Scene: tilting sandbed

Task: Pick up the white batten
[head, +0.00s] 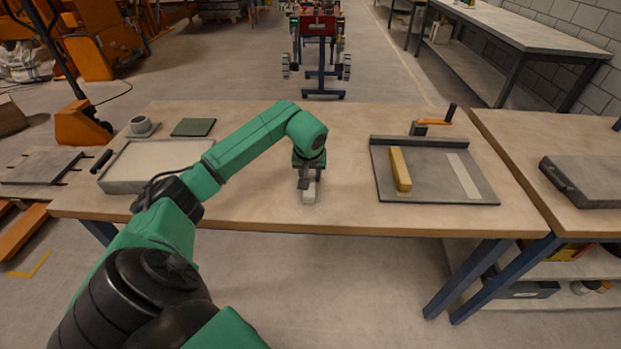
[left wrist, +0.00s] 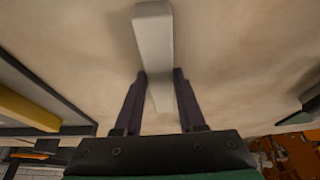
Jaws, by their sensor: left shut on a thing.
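The white batten (head: 309,194) is a short pale bar at the middle of the table, near the front edge. My left gripper (head: 308,181) is above it, pointing down, and is shut on it. In the left wrist view the batten (left wrist: 154,38) runs between the two dark fingers of the gripper (left wrist: 160,76), with one end reaching beyond the fingertips. The gripper hides part of the batten in the head view. I cannot tell whether the batten touches the table or is just above it. My right gripper is not in view.
A grey board (head: 430,190) with a yellow bar (head: 400,168) and a pale strip (head: 463,176) lies on the table (head: 345,215) to the right.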

